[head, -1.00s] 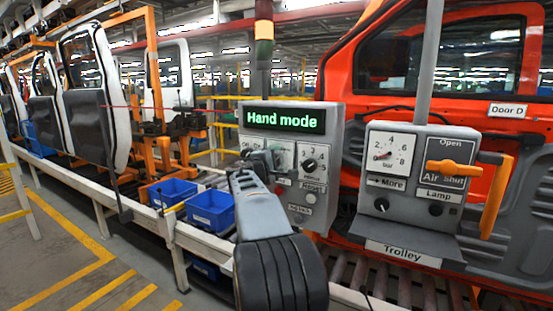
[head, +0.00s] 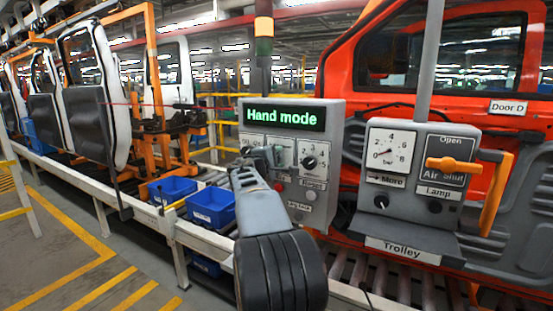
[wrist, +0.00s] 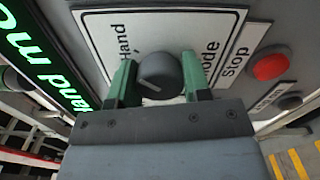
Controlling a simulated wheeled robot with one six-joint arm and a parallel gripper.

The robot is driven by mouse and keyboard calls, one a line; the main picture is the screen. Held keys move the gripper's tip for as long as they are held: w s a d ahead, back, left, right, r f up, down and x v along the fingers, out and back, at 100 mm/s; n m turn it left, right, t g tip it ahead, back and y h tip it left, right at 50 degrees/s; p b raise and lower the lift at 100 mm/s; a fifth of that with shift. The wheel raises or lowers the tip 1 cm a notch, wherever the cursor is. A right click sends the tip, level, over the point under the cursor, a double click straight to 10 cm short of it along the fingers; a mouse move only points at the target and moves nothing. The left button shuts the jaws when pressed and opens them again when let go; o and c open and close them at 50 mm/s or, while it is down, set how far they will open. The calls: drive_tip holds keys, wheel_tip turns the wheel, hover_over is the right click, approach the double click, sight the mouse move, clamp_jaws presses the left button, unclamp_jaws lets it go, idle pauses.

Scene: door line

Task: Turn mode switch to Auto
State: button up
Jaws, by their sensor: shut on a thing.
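The mode switch (wrist: 160,74) is a dark round knob on a white plate marked Hand and Mode in the wrist view. A pale line shows on the knob's face. My gripper (wrist: 160,80) has one green finger on each side of the knob and is shut on it. In the head view my gripper (head: 262,157) is at the left part of the grey control panel (head: 333,190) and hides the knob. The Auto marking is not visible. The green display (head: 283,117) reads Hand mode.
A red stop button (wrist: 270,67) and a dark button (wrist: 290,102) are beside the switch plate. A numbered dial (head: 310,160) is right of my gripper. A trolley panel (head: 415,185) with an orange handle stands farther right. Blue bins (head: 212,207) lie left.

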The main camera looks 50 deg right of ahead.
drive_tip(key=shift+n, duration=0.3)
drive_tip(key=n, duration=0.3)
drive_tip(key=shift+n, duration=0.4)
drive_tip(key=n+p, duration=0.1)
drive_tip(key=n, duration=0.2)
drive_tip(key=shift+n, duration=0.3)
drive_tip(key=n+p, duration=0.2)
drive_tip(key=n, duration=0.3)
drive_tip(key=shift+r, duration=0.1)
drive_tip(key=shift+n+p, duration=0.75)
drive_tip(key=shift+n, duration=0.65)
drive_tip(key=o, duration=0.9)
